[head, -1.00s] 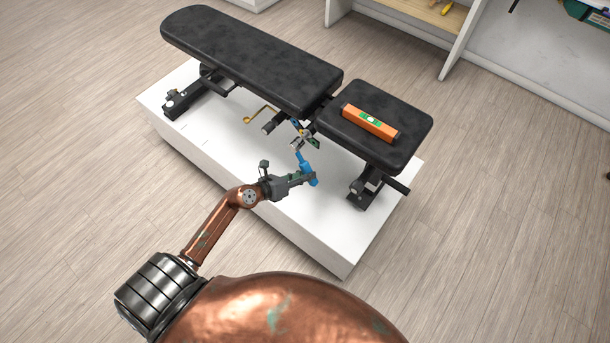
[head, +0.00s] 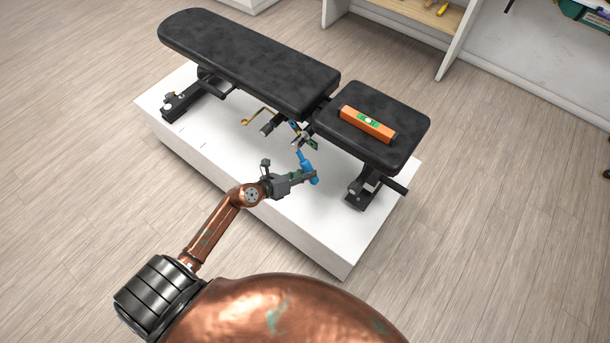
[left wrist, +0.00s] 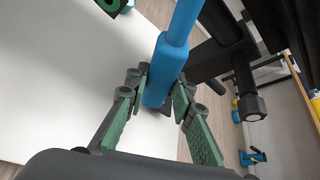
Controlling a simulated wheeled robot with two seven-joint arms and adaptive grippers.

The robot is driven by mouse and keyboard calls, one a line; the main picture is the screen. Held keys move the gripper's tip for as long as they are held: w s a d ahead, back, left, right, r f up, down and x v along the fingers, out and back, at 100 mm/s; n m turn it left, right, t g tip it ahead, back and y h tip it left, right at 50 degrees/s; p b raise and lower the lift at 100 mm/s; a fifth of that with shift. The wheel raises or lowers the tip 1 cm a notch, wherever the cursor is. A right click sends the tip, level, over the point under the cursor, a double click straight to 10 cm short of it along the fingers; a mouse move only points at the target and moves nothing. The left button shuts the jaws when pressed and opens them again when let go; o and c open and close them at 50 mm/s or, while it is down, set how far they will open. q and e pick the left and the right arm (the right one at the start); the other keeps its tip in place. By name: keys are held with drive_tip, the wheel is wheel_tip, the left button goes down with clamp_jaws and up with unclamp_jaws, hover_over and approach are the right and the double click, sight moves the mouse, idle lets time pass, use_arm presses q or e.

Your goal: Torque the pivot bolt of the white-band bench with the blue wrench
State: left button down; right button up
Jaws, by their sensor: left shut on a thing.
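The bench (head: 250,62) has black pads and a black frame and stands on a white platform. My left gripper (head: 312,177) is shut on the blue wrench (head: 306,165), beside the bench's near side. The wrench's far end reaches up to the metal parts at the pivot (head: 300,138), under the gap between the pads. I cannot tell whether the wrench sits on the bolt. In the left wrist view the green-padded fingers (left wrist: 163,100) hold the blue handle (left wrist: 172,60). No white band can be made out. My right gripper is not in view.
An orange spirit level (head: 367,125) lies on the short pad. The white platform (head: 330,245) has bare room at its near side. A shelf unit (head: 440,40) stands at the back right.

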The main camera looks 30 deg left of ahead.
use_arm(q)
drive_tip(key=shift+w, duration=0.5)
drive_tip(key=shift+w+d, duration=0.1)
drive_tip(key=shift+w, duration=0.35)
drive_tip(key=c, duration=2.3)
unclamp_jaws()
clamp_jaws()
